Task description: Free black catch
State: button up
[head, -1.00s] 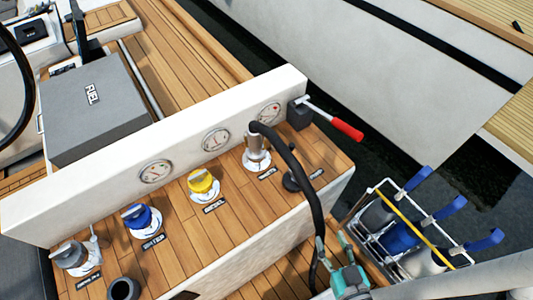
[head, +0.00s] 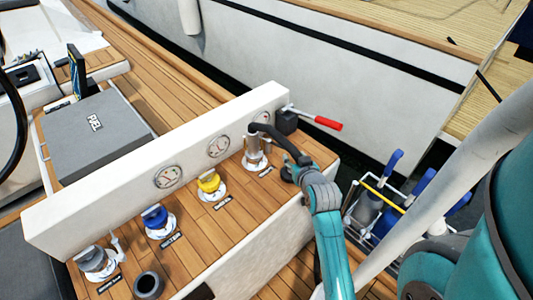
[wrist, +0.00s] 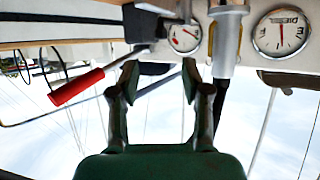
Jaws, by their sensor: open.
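The fitting also shows in the wrist view (wrist: 227,42), right of my fingers. I cannot make out a black catch for certain. A lever with a red handle (head: 328,124) sits on a black block (head: 286,121) at the panel's back right corner; its red handle shows left of my fingers in the wrist view (wrist: 76,87).
Yellow (head: 210,186), blue (head: 158,221) and grey (head: 96,261) deck fittings stand left along the panel. A white upright board with gauges (head: 168,177) runs behind them. A wire rack (head: 365,207) with blue-handled items is at right. A grey box (head: 97,134) marked FUEL lies behind.

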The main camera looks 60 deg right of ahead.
aim_at(285, 143)
jog(key=shift+w+d+r, duration=0.2)
jog(key=shift+w+d, duration=0.1)
jog(key=shift+w+d+f, duration=0.1)
jog(key=shift+w+d, duration=0.1)
jog(key=shift+w, duration=0.1)
jog(key=x, duration=0.9)
jog(key=shift+w+d+f, duration=0.2)
jog(key=shift+w+d, duration=0.05)
